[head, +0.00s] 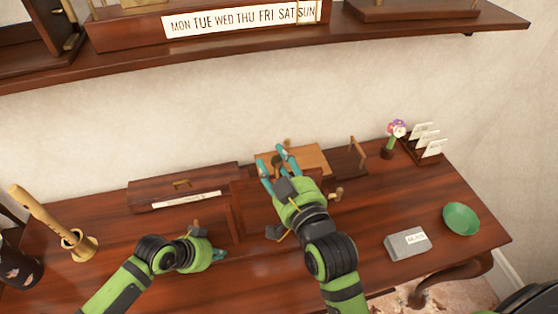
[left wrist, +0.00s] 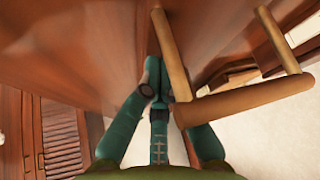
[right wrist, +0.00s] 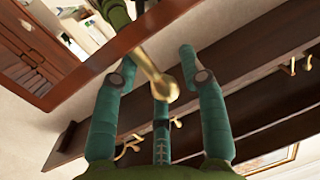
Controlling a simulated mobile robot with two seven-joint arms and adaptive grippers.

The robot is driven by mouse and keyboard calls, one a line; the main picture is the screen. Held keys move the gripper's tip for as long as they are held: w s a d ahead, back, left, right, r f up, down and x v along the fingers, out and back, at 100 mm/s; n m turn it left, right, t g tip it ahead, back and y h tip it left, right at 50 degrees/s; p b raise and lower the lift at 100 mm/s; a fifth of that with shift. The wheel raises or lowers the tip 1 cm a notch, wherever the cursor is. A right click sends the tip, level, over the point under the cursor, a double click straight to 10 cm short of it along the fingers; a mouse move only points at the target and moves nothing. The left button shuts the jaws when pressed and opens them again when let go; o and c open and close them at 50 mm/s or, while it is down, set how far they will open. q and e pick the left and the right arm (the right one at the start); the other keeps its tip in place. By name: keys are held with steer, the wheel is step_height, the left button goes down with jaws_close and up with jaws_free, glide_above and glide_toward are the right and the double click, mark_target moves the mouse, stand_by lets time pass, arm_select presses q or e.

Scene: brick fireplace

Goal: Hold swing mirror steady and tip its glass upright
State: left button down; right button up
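The swing mirror (head: 234,222) is a reddish wooden stand on the desk, its middle hidden behind my right arm. A brass pivot knob (head: 337,192) shows at its right side. In the right wrist view, the wood-edged tilted glass (right wrist: 40,55) reflects the room and green arm parts. A brass rod with a round knob (right wrist: 162,88) sticks out from its edge between my open right fingers (right wrist: 158,60). My right gripper (head: 275,156) is beyond the stand. My left gripper (head: 222,254) is low at the stand's front left; its fingertips (left wrist: 157,80) nearly meet on a wooden part.
A tan wooden board (head: 308,158) is behind the stand. A grey box (head: 408,242), green bowl (head: 461,219) and card holder (head: 428,152) are right. A wall shelf (head: 400,35) hangs above.

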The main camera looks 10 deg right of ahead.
steer(key=shift+r, duration=0.1)
stand_by(0.3)
steer(key=shift+s+f+n+t, duration=0.15)
steer(key=shift+s+t, duration=0.45)
steer(key=shift+s, duration=0.15)
steer(key=shift+s+f+n+t, duration=0.1)
steer(key=shift+s+n+t, duration=0.05)
steer(key=shift+s+t, duration=0.55)
steer(key=s+d+f+t+y, duration=0.1)
steer(key=s+f+t, duration=0.35)
steer(key=s, duration=1.05)
steer(key=s+a+f+g+y, duration=0.1)
steer(key=a+f+g+y, duration=0.1)
steer(key=f, duration=0.4)
steer(key=s+a+f+n+g+y, duration=0.1)
steer(key=s+a+f+g+y, duration=0.1)
steer(key=a+f+g, duration=0.2)
steer(key=s+a+f+n+g+y, duration=0.1)
steer(key=s+a+f+g+y, duration=0.1)
steer(key=f, duration=0.7)
steer(key=shift+s+a+f+g, duration=0.15)
steer(key=shift+a+f+g, duration=0.2)
steer(key=shift+a+g, duration=0.1)
